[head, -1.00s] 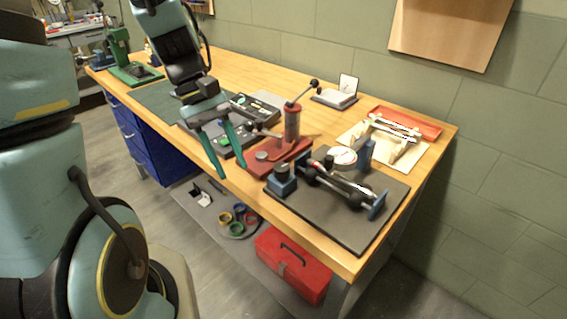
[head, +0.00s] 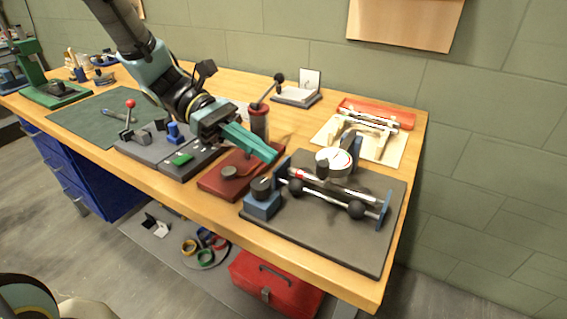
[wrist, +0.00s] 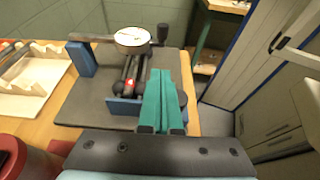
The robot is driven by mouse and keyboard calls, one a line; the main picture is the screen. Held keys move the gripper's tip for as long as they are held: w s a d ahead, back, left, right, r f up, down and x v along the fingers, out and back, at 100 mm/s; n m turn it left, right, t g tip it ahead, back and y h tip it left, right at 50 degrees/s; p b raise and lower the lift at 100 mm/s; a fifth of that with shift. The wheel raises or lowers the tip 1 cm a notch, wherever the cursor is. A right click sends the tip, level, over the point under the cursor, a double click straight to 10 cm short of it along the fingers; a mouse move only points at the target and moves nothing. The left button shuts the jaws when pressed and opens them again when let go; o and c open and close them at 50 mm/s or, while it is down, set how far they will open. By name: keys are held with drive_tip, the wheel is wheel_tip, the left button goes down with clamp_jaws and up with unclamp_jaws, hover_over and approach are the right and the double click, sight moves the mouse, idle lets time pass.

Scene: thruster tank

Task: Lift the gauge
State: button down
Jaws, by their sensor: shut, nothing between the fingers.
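The gauge (head: 334,160) has a round white dial and sits on the blue and black fixture on the dark mat at the right end of the bench. In the wrist view the gauge dial (wrist: 131,38) shows beyond my fingers, near the top. My gripper (head: 272,155) has teal fingers. They are shut and empty, pointing right, above the edge of the red press base and left of the gauge. In the wrist view my gripper (wrist: 162,75) partly covers the fixture's rods. The fingers appear apart from the gauge.
The red press (head: 258,122) stands just behind my fingers. A blue block with a black knob (head: 262,198) is at the fixture's left end. A red tray (head: 378,112) and a light board with V-blocks lie behind. The dark mat's (head: 345,245) front part is clear.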

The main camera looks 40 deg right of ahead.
drive_tip(key=p+x, duration=0.1)
drive_tip(key=x, duration=0.8)
drive_tip(key=shift+s, duration=0.2)
drive_tip(key=shift+p, duration=0.3)
